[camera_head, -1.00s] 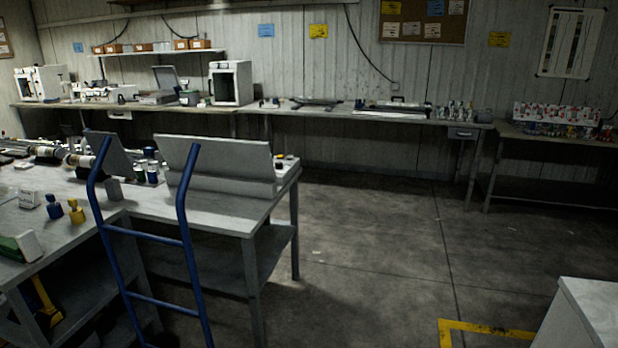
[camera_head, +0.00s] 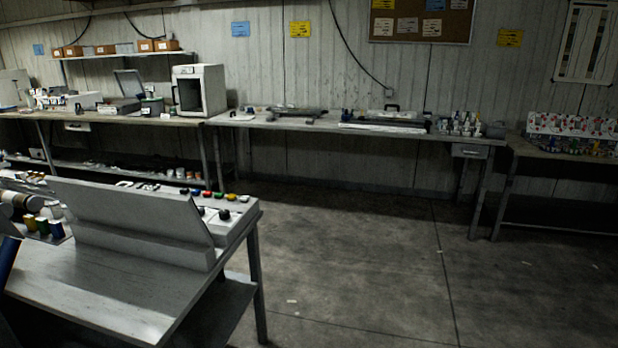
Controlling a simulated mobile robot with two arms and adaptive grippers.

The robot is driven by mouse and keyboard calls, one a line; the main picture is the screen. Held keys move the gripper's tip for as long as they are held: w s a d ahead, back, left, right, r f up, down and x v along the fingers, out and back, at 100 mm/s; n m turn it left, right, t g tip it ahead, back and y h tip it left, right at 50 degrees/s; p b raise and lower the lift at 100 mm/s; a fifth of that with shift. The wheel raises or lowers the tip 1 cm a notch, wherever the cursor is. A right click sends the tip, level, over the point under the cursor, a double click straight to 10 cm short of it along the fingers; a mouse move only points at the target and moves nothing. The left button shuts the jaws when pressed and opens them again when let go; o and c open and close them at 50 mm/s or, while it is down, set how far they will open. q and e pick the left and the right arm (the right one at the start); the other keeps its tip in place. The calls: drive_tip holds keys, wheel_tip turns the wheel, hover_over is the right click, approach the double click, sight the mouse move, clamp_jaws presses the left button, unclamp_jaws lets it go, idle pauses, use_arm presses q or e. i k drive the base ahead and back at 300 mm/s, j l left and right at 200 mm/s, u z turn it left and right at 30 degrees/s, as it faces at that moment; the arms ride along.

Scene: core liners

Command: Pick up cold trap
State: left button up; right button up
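I cannot pick out the cold trap with certainty among the small items in view. Along the back wall runs a long grey bench (camera_head: 310,125). It bears a white box-shaped oven with a dark open front (camera_head: 200,90), a dark flat device with a handle (camera_head: 385,118) and a cluster of small bottles (camera_head: 460,122) near its right end. Neither of my grippers shows in the head view.
A near table (camera_head: 100,295) with a slanted grey panel (camera_head: 130,215) and coloured caps stands at the left. A side table (camera_head: 570,155) at the right bears a rack of small coloured items (camera_head: 575,133). The concrete floor (camera_head: 360,260) between them is clear.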

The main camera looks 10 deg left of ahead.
sight(79, 111)
drive_tip(key=i+l, duration=0.1)
drive_tip(key=i, duration=3.3)
drive_tip(key=i+j+u, duration=0.15)
drive_tip(key=i+u, duration=0.3)
drive_tip(key=i+l+u, duration=0.1)
drive_tip(key=i+u, duration=0.35)
drive_tip(key=i, duration=0.15)
drive_tip(key=i+l+u, duration=0.25)
drive_tip(key=i+u, duration=0.2)
drive_tip(key=i+j+u, duration=0.2)
drive_tip(key=i+u, duration=0.2)
drive_tip(key=i+j+u, duration=0.15)
drive_tip(key=i+u, duration=0.6)
drive_tip(key=i+l+u, duration=0.2)
drive_tip(key=i+u, duration=0.3)
drive_tip(key=i, duration=6.7)
